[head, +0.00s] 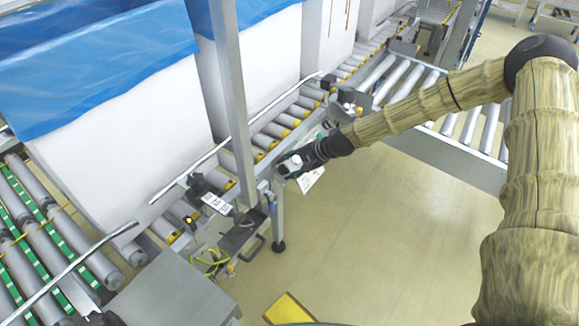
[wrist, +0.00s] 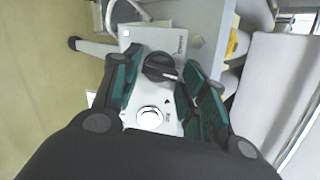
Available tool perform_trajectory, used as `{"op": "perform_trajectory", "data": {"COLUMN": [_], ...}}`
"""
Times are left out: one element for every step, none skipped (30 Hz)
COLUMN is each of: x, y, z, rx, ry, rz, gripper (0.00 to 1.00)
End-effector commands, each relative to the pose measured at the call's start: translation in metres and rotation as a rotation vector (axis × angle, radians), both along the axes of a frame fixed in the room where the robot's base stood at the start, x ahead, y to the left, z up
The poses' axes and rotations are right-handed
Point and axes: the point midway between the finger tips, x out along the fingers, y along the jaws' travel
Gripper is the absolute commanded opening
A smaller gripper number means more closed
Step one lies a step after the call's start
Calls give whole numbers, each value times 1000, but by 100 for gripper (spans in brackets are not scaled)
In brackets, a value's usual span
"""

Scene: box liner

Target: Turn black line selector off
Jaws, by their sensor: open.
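The black line selector (wrist: 160,67) is a round knob on a light grey control plate (wrist: 172,38), seen in the wrist view. A white round button (wrist: 150,116) sits on the same plate, nearer my gripper's palm. My gripper (wrist: 157,75) is open, with one green-padded finger on each side of the knob. The right finger is very close to the knob's right end; I cannot tell whether it touches. In the head view my gripper (head: 285,168) is at the conveyor's side, and it hides the knob there.
A roller conveyor (head: 262,140) runs behind the plate, with a grey upright post (head: 232,90) to the left of my gripper. Large white boxes with blue liners (head: 100,60) stand on it. A grey cabinet (head: 170,295) is at lower left. The floor (head: 370,220) at right is clear.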

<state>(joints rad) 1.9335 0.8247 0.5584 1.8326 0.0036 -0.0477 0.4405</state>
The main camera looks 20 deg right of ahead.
Motion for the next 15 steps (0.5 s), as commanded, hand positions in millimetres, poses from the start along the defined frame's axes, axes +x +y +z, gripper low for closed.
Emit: {"op": "perform_trajectory", "data": {"x": [0, 0, 0, 0, 0, 0, 0, 0, 0, 0, 0, 0, 0, 0, 1], "y": [0, 0, 0, 0, 0, 0, 0, 0, 0, 0, 0, 0, 0, 0, 0], "z": [0, 0, 0, 0, 0, 0, 0, 0, 0, 0, 0, 1, 1, 1, 1], "rx": [0, 0, 0, 0, 0, 0, 0, 0, 0, 0, 0, 0, -1, -2, -9], "ry": [0, 0, 0, 0, 0, 0, 0, 0, 0, 0, 0, -1, -2, -3, -8], "rz": [0, 0, 0, 0, 0, 0, 0, 0, 0, 0, 0, -1, 0, 2, 12], "gripper": [43, 43, 43, 43, 43, 36, 30, 25, 17, 12, 10, 10, 10, 10, 10]}}
